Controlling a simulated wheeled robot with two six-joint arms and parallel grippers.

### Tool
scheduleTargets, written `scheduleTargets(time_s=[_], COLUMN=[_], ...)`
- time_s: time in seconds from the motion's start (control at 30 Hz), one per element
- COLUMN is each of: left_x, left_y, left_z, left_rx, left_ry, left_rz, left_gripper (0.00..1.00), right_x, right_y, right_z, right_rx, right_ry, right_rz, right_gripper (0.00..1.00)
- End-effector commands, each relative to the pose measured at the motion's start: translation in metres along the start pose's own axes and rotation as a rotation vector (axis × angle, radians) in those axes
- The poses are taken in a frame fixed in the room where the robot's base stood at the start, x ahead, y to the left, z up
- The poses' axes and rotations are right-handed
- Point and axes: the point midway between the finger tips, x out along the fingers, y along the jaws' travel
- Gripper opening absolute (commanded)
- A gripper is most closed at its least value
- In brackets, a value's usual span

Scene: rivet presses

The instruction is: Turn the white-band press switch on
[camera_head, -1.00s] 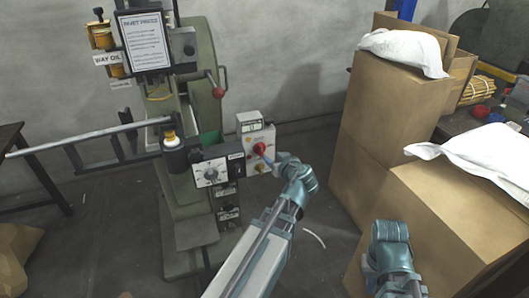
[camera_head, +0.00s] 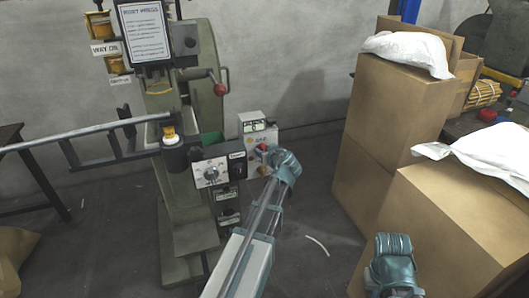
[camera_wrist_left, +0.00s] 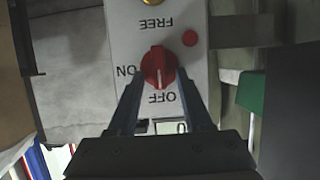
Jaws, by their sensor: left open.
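The rivet press (camera_head: 180,215) stands at the left in the head view. Beside its column is a light switch box (camera_head: 258,135) with a red knob (camera_head: 263,149). In the left wrist view the red knob (camera_wrist_left: 158,66) sits on a white panel (camera_wrist_left: 125,20) with upside-down labels ON, OFF and FREE. A pale mark on the knob seems to line up with OFF. My left gripper (camera_wrist_left: 163,82) is open, its fingers on either side of the knob's lower part. Contact cannot be told. In the head view my wrist partly covers the box.
Tall cardboard boxes (camera_head: 395,110) and a nearer box (camera_head: 450,235) with white sacks stand at the right. A metal bar (camera_head: 70,140) reaches left from the press. A red-knobbed lever (camera_head: 220,89) stands above. The floor between press and boxes is mostly clear.

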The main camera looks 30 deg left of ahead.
Motion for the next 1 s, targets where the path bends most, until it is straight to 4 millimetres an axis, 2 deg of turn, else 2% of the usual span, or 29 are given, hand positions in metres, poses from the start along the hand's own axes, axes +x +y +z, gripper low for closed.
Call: scheduleTargets(time_s=[0.13,0.4,0.77,1.0], left_x=[-0.0002,-0.0004,-0.0002,0.0008], left_y=[-0.0001,-0.0001,0.0003,0.0032], left_z=[-0.0001,0.0000,0.0002,0.0013], left_rx=[0.000,0.000,0.007,0.090], left_ry=[0.000,0.000,0.000,0.001], left_rz=[0.000,0.000,-0.003,-0.039], left_gripper=[0.50,0.01,0.00,0.00], right_x=[-0.0002,-0.0002,0.0001,0.0020], right_y=[0.0000,0.0000,0.0000,-0.0002], right_z=[0.0000,0.0000,0.0000,-0.0001], right_rx=[0.000,0.000,0.000,0.000], right_ry=[0.000,0.000,0.000,0.000], right_rz=[0.000,0.000,0.000,0.000], right_gripper=[0.00,0.00,0.00,0.00])
